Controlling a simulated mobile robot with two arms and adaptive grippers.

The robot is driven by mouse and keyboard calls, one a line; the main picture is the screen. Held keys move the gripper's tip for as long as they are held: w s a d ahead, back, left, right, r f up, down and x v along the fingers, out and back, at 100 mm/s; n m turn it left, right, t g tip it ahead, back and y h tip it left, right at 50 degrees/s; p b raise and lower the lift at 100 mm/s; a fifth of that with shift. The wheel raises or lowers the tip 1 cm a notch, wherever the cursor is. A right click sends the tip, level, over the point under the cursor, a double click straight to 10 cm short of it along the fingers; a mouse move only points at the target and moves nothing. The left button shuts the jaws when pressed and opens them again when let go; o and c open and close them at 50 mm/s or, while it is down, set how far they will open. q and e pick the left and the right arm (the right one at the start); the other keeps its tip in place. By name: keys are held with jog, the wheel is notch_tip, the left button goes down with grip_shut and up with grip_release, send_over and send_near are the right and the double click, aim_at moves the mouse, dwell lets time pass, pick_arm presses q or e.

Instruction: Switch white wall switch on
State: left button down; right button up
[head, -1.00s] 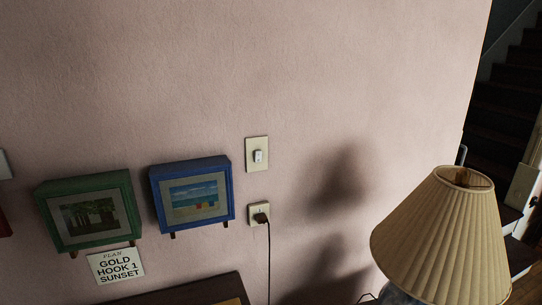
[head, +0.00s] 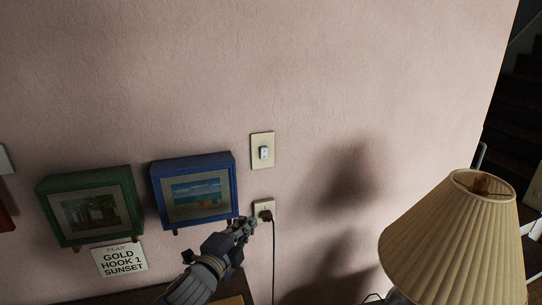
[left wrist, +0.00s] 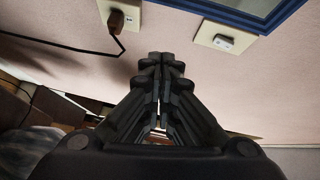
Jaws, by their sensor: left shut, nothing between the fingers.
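The white wall switch (head: 264,152) sits on a cream plate on the pink wall, upper centre in the head view. It also shows at the upper right in the left wrist view (left wrist: 224,41), near the blue frame. I cannot tell whether it is on or off. My left gripper (head: 248,222) reaches up from the bottom, below the switch and beside the outlet, apart from the switch. Its fingers (left wrist: 166,57) are together and empty. My right gripper is not in view.
An outlet (head: 258,207) with a plug and hanging cord is below the switch. A blue-framed picture (head: 233,180) and a green-framed one (head: 133,197) are to the left, above a sign (head: 120,259). A pleated lamp (head: 455,245) stands right.

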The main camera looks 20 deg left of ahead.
pick_arm(q)
notch_tip(320, 180, up, 10)
jog(key=w+d+m+t+h, duration=0.1)
jog(key=w+m+t+h, duration=0.1)
jog(key=m, duration=0.3)
jog(key=shift+d, duration=0.25)
jog(key=p, duration=0.4)
send_near(266, 157)
jog(key=w+d+r, duration=0.2)
jog(key=d+r, duration=0.1)
jog(key=d, duration=0.3)
jog(key=shift+w+a+r+p, duration=0.1)
jog(key=shift+w+a+p, duration=0.25)
jog(key=shift+w+a, duration=0.4)
jog(key=shift+w+a+r+p, duration=0.15)
jog(key=shift+w+a+p, duration=0.2)
jog(key=shift+w+a, duration=0.35)
jog(key=shift+w+d, duration=0.1)
jog(key=shift+w, duration=0.05)
